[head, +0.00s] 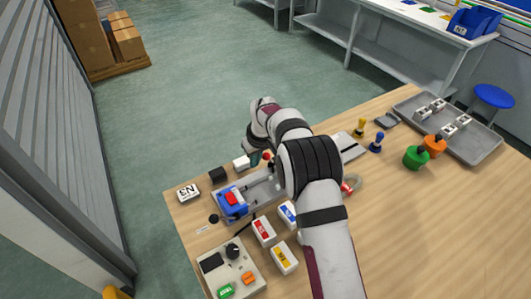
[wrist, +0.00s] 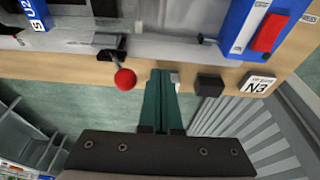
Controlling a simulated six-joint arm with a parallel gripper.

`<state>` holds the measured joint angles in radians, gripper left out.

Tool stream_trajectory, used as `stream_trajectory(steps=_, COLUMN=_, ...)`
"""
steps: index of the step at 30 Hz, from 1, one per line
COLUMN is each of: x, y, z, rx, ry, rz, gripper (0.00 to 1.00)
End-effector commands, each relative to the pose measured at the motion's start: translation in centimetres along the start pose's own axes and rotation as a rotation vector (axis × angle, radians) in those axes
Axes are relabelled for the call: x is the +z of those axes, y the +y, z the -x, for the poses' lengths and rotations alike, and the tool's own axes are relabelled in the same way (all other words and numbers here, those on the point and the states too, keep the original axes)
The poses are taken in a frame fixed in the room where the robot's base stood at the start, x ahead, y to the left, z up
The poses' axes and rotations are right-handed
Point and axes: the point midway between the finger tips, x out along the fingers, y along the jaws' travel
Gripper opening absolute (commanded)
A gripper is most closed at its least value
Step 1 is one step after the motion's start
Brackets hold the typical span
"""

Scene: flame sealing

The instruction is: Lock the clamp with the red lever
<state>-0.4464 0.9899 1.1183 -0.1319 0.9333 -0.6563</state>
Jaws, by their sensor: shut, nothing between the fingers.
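The clamp (wrist: 108,54) is a dark bracket at the edge of a grey metal fixture in the wrist view. Its lever ends in a red ball (wrist: 125,79), which sticks out from the fixture towards the bottom of the wrist picture. The red ball also shows in the head view (head: 267,155), small and close to my wrist. My gripper (wrist: 161,74) has teal fingers that are shut and empty. In the wrist view they lie just right of the red ball, with a small gap in the picture. My arm hides part of the fixture in the head view.
A blue unit with a red block (head: 232,199) sits on the fixture's left end. A control box (head: 232,268) and several labelled boxes are nearer. The table's right middle is clear.

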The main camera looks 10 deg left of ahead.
Motion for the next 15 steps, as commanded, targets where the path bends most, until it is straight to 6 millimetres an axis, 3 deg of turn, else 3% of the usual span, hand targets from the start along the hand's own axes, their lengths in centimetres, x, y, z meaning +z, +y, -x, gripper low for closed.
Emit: stream_trajectory(steps=15, x=0.01, y=0.84, z=-0.03, rx=0.000, ry=-0.001, rz=-0.001, gripper=0.00)
